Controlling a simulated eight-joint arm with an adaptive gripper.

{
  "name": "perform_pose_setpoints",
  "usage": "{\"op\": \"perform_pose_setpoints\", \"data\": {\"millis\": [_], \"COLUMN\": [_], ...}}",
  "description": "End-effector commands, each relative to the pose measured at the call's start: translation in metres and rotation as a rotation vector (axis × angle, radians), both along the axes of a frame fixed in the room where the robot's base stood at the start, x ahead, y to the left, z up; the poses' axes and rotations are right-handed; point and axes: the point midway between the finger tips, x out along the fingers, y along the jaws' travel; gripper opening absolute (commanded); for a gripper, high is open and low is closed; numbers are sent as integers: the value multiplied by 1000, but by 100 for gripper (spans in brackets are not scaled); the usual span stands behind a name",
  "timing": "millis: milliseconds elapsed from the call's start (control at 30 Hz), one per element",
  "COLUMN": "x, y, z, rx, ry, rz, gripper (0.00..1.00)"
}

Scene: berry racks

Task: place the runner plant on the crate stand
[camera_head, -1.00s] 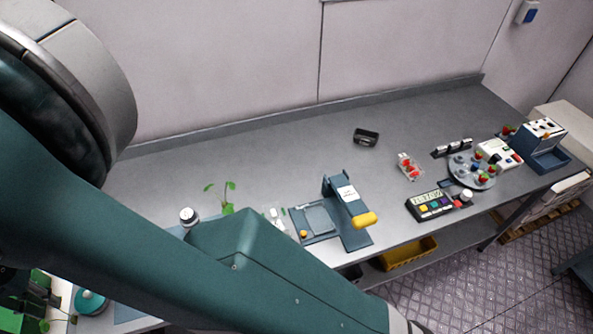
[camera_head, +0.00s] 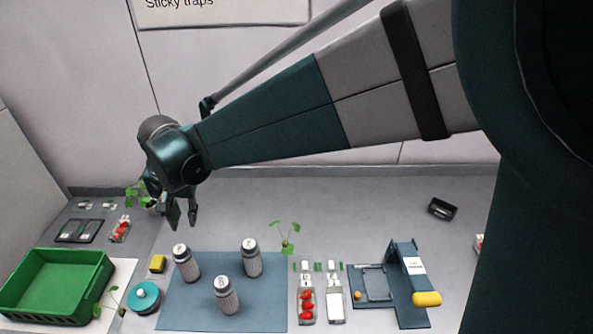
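My gripper (camera_head: 183,214) hangs over the left part of the bench, fingers pointing down with a gap between them and nothing seen in it. Three small green plants show, and I cannot tell which is the runner plant. One plant (camera_head: 135,193) is just left of my gripper, partly hidden by it. Another plant (camera_head: 287,243) stands behind the blue mat's right edge. A third plant (camera_head: 110,299) is beside the green crate (camera_head: 92,275) at the lower left. The crate sits on a white surface (camera_head: 122,272); I cannot make out a separate crate stand.
Three grey-capped bottles (camera_head: 251,262) stand on the blue mat (camera_head: 200,308). Strawberry trays (camera_head: 307,300) and a blue press-like device (camera_head: 406,280) stand to the right. The bench behind the bottles is mostly clear.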

Motion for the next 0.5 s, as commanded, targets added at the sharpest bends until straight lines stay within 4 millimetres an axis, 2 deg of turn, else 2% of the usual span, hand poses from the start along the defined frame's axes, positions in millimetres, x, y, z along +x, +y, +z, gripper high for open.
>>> {"op": "perform_pose_setpoints", "data": {"millis": [33,100,500], "x": [4,8,17], "y": [-18,-40,-162], "z": [8,17,60], "rx": [5,10,32], "ry": [-9,-23,-110], "rz": [-6,-7,-12], "gripper": [21,21,21]}}
